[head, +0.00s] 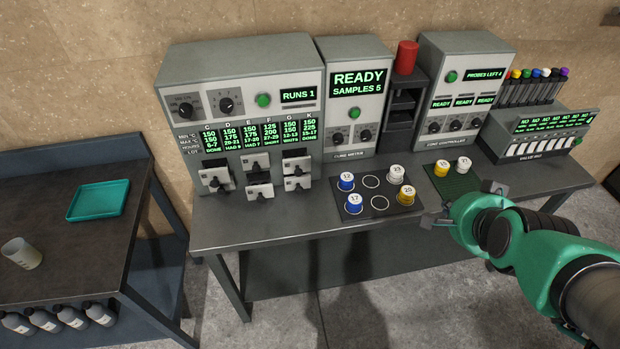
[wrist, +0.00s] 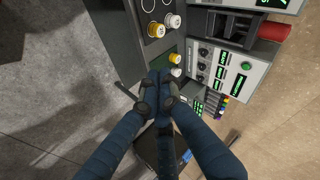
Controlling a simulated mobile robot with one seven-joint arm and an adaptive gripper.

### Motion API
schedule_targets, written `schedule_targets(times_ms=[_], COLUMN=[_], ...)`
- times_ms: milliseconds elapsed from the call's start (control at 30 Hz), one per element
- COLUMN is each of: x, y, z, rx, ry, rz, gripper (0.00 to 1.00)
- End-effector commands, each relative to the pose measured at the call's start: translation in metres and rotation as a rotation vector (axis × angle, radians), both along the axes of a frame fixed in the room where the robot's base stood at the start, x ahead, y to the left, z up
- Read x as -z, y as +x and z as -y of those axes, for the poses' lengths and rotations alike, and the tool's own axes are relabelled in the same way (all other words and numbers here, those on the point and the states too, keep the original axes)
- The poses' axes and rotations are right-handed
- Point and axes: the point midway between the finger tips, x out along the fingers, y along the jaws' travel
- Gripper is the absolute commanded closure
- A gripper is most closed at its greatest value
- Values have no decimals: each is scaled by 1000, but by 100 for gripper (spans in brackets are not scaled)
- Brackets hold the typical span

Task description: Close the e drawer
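The grey cabinet (head: 243,100) at the left of the bench has a front block of small drawers under a green display with columns C, D, E, F, G and K. The left drawer (head: 215,180), the lower middle drawer (head: 260,191) and the lower right drawer (head: 298,183) show pale fronts with dark handles; several seem to stick out. Their letters are too small to read, so I cannot tell which is e. My gripper (wrist: 160,76) looks shut and empty in the wrist view, its fingertips close together. It is far right of the drawers, near the green mat (head: 455,182).
A dark tray (head: 380,203) with several numbered white, blue and yellow capped pieces stands right of the drawers. A red cylinder (head: 405,58) tops the rack. A yellow piece (head: 441,169) and a white piece (head: 464,164) sit on the mat. Bench space before the drawers is clear.

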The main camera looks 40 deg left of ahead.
Motion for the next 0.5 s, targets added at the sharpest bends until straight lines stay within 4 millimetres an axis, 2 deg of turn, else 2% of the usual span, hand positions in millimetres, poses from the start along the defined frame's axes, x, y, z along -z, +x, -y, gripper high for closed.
schedule_targets(times_ms=[33,233,367,500], x=[7,31,49,70], y=[3,14,10,-1], z=[-20,-95,-142,-189], rx=[1,35,54,72], ry=[34,199,307,426], rz=[-2,6,2,-11], gripper=[100,100,100,100])
